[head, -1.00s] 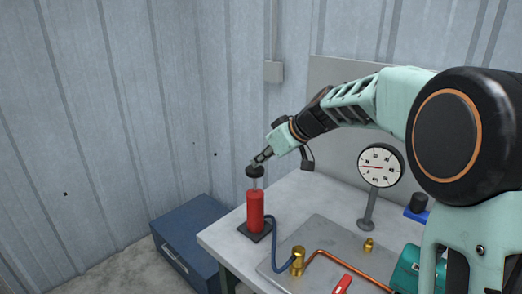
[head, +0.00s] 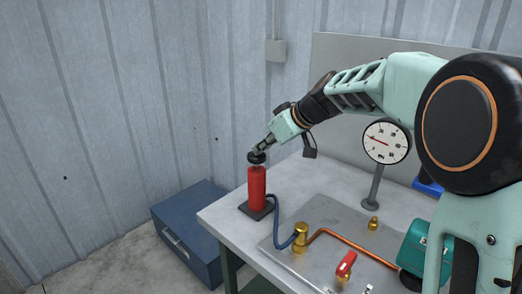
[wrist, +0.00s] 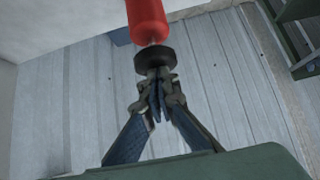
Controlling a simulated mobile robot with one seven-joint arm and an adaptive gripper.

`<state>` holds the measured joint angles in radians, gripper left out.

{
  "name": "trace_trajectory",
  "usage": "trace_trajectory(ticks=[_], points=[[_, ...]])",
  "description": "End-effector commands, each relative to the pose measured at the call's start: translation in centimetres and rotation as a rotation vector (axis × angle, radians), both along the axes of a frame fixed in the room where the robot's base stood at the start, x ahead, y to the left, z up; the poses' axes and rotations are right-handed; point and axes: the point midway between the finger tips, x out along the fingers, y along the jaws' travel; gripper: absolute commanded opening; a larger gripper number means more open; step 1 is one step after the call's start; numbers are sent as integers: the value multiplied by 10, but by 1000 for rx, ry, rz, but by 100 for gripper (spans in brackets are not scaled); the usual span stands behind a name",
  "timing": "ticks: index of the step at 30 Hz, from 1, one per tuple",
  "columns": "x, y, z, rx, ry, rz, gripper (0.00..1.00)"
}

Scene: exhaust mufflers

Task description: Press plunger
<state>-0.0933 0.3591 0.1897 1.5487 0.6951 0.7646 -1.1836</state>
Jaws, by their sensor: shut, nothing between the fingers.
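A red pump cylinder (head: 256,188) stands upright on a dark base plate at the left corner of the bench. Its black plunger knob (head: 257,157) sits just above the cylinder top, with little or no rod showing. My gripper (head: 264,147) is shut and empty, its fingertips at the top of the knob and apparently touching it. In the wrist view, the closed fingertips (wrist: 158,80) meet the black knob (wrist: 155,60), and the red cylinder (wrist: 148,20) lies beyond it. The exact contact is partly hidden by the fingers.
A dial gauge (head: 386,142) on a post stands on the bench (head: 225,215). A blue hose (head: 275,225) runs from the pump to a brass fitting (head: 301,237). A red-handled valve (head: 346,264) is nearby. A blue box (head: 188,225) sits on the floor at left.

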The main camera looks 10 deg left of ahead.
Motion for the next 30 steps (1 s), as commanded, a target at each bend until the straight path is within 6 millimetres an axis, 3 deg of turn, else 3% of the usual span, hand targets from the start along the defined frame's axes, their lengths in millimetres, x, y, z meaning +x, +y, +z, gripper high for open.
trace_trajectory(ticks=[1, 4, 19, 23, 30], points=[[0, -1, -13, -2, 1, 0, 0], [0, -1, -19, -1, 2, 1, 0], [-2, -2, -19, -3, 6, 1, 0], [-5, -10, -9, -3, 4, -1, 0], [-23, -41, 29, -1, -2, -4, 0]])
